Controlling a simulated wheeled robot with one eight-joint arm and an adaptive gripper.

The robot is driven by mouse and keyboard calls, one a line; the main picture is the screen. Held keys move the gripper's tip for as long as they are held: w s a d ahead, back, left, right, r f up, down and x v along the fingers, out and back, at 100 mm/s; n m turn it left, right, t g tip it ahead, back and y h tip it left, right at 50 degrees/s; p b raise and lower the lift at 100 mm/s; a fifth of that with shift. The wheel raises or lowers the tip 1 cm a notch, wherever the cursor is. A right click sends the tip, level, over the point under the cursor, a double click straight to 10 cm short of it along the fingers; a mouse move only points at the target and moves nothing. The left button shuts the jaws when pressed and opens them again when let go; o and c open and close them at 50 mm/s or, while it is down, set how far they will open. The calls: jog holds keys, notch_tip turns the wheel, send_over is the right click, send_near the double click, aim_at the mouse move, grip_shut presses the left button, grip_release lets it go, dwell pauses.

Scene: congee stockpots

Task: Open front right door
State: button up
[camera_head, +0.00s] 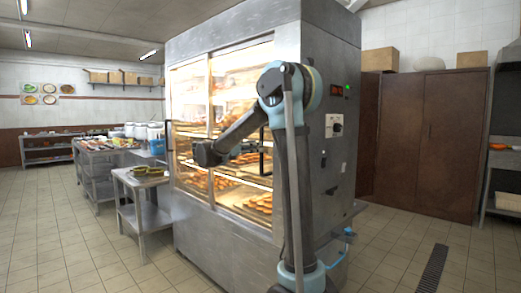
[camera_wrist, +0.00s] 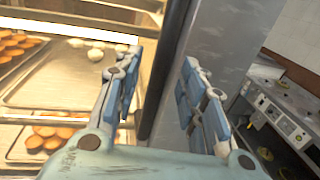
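The tall metal cabinet (camera_head: 325,80) has a lit glass front with trays of food behind it. Its front right door (camera_head: 240,75) is the right glass panel, and it looks shut. My gripper (camera_head: 262,157) is in front of the lower half of this door, near its right side. In the wrist view my gripper (camera_wrist: 165,95) is open, with its two blue-padded fingers apart. A dark upright strip (camera_wrist: 160,65) at the edge of the glass shows between the fingers.
A metal side table (camera_head: 140,180) stands left of the cabinet, with longer work tables behind it. Brown lockers (camera_head: 430,140) stand at the right. The tiled floor (camera_head: 60,240) at the front left is clear.

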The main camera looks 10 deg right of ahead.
jog(key=shift+x, duration=2.2)
grip_shut()
